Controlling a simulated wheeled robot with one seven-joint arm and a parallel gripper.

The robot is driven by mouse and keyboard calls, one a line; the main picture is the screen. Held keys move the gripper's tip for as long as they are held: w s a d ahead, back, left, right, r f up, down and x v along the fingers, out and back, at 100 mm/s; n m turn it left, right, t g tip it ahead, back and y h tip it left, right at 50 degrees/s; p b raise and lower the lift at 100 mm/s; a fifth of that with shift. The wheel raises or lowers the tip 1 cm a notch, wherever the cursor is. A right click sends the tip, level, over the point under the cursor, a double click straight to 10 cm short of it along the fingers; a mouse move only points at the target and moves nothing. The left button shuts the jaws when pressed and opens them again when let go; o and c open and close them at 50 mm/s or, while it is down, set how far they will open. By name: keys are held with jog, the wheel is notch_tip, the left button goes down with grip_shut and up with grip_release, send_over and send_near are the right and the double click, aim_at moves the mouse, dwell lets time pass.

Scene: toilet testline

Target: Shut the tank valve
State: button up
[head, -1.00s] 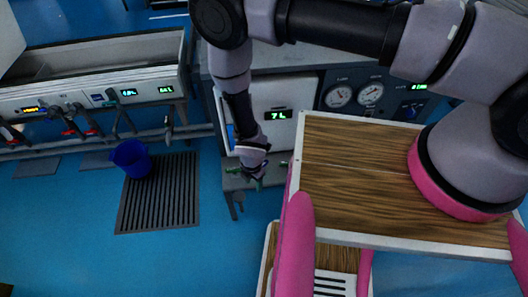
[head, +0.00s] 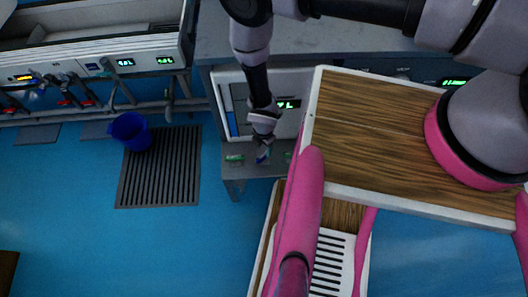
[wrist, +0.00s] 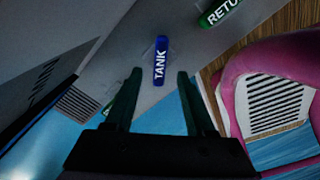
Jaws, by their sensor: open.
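The tank valve handle (wrist: 161,62) is a blue bar labelled TANK. In the wrist view it lies just beyond my fingertips, roughly in line with the gap between them. My gripper (wrist: 156,78) is open and empty, its two dark fingers apart. In the head view my gripper (head: 264,146) points down over the low grey shelf. The blue handle (head: 263,156) shows partly below it. I cannot tell from the head view whether the fingers touch it.
A green RETURN handle (wrist: 220,12) lies to the right of the blue one. Another green handle (head: 234,157) lies to its left on the shelf (head: 240,172). The cabinet panel (head: 234,92) stands behind. My wood-topped base is close on the right.

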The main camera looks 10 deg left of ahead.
aim_at(264, 155)
notch_tip(264, 155, down, 5)
jog(key=shift+f, duration=0.1)
dwell(0.3)
grip_shut()
